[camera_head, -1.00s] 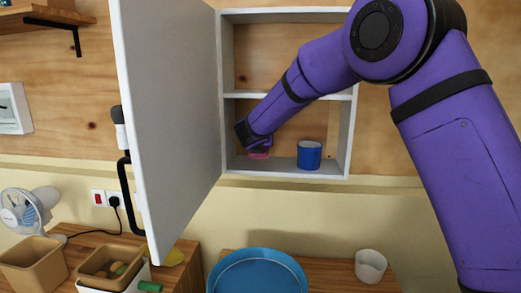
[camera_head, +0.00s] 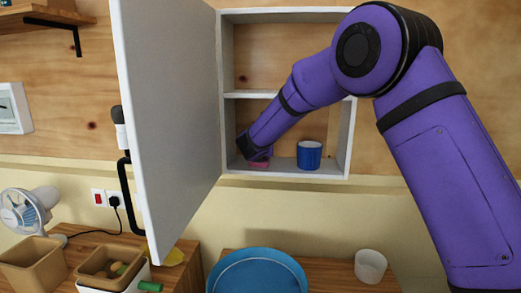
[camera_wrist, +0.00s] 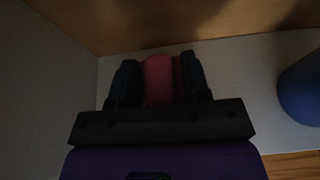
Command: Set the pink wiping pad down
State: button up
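The pink wiping pad (camera_head: 258,164) is low in the wall cabinet, at the left of its lower compartment. My gripper (camera_head: 254,157) reaches into that compartment and largely hides the pad in the head view. In the dark wrist view the pad (camera_wrist: 159,78) sits between the two dark fingers of my gripper (camera_wrist: 160,80), which look closed against its sides. The pad appears at or very near the cabinet floor (camera_head: 285,170); exact contact is hard to tell.
A blue cup (camera_head: 309,155) stands on the cabinet floor right of my gripper. The white cabinet door (camera_head: 170,120) hangs open on the left, and a shelf (camera_head: 290,95) lies above my gripper. A blue round container (camera_head: 257,272) and white cup (camera_head: 370,265) are below.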

jog(key=shift+o, duration=0.5)
jog(key=shift+r, duration=0.1)
jog(key=shift+s+a+r, duration=0.1)
jog(key=shift+s, duration=0.05)
jog(key=v, duration=1.2)
jog(key=s+d+r+m+g+h, duration=0.2)
jog(key=s+d+r+m+g, duration=0.15)
jog(key=s+d+m, duration=0.6)
jog(key=s+d+r+m+g+h, duration=0.15)
jog(key=s+d+r+m, duration=0.4)
jog(key=d, duration=0.75)
jog(key=s+d+f+m+g+y, duration=0.1)
jog(key=s+d+f+m+y, duration=0.1)
jog(key=s+m, duration=0.7)
jog(key=s+d+f+m+g+y, duration=0.2)
jog(key=s+m, duration=0.7)
jog(key=s, duration=1)
jog(key=shift+f+m+y, duration=0.4)
jog(key=shift+f+y, duration=0.4)
jog(key=shift+y, duration=0.25)
